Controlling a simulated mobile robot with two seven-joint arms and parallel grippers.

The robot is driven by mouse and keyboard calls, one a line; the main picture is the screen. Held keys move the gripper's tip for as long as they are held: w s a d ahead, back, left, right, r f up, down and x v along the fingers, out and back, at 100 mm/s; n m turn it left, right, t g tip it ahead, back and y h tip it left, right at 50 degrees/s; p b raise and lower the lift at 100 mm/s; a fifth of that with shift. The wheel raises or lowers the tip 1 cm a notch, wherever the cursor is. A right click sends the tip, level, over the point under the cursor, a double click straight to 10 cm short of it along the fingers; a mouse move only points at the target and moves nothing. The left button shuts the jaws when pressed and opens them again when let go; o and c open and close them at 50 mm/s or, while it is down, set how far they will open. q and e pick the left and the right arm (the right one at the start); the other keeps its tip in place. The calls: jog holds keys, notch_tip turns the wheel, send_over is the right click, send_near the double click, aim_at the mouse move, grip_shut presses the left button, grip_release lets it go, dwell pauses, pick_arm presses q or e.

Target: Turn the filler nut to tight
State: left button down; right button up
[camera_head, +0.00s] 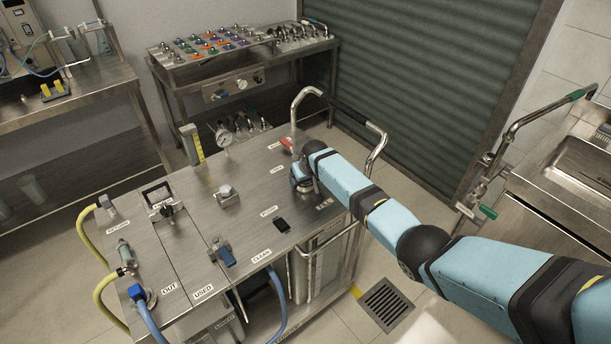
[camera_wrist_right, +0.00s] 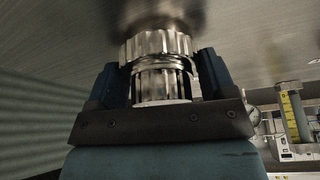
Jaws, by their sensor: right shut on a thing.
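The filler nut (camera_wrist_right: 155,45) is a ribbed bright metal cap in the right wrist view, with a narrower ringed metal part below it in the picture. My right gripper (camera_wrist_right: 157,78) has one dark finger on each side of it and is shut on it. In the head view my right gripper (camera_head: 301,181) is at the right part of the steel skid top (camera_head: 240,178), and the arm hides most of the nut there. I cannot read from these frames how tight the nut is. My left gripper is not in view.
A red-handled part (camera_head: 286,143) and a bent metal handrail (camera_head: 375,140) stand close to my right gripper. A pressure gauge (camera_head: 223,135), a small square-topped fitting (camera_head: 225,191) and a blue-handled valve (camera_head: 223,254) are farther left. A floor drain (camera_head: 386,303) lies below.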

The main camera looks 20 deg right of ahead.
jog(key=shift+a+m+h+p, duration=0.1)
jog(key=shift+m+h+p, duration=0.35)
jog(key=shift+m, duration=1.25)
jog(key=shift+f+m+h+p, duration=0.1)
jog(key=shift+m+h+p, duration=0.3)
jog(key=shift+m, duration=0.3)
jog(key=shift+m+g+h+b, duration=0.4)
jog(key=shift+m+h, duration=0.15)
jog(key=shift+m, duration=0.65)
jog(key=shift+a+f+m+g+h+b, duration=0.1)
jog(key=shift+m+g+h+b, duration=0.4)
jog(key=shift+m, duration=1.2)
jog(key=shift+m+g+h+b, duration=0.3)
jog(key=shift+m+b, duration=1.1)
jog(key=shift+b, duration=0.05)
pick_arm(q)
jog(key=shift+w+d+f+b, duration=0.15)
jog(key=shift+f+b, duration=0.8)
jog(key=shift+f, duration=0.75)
pick_arm(e)
jog(key=shift+w+m+g, duration=0.1)
jog(key=shift+m+g, duration=0.2)
jog(key=shift+m, duration=0.8)
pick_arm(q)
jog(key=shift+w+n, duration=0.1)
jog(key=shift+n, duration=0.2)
pick_arm(e)
jog(key=shift+m, duration=0.3)
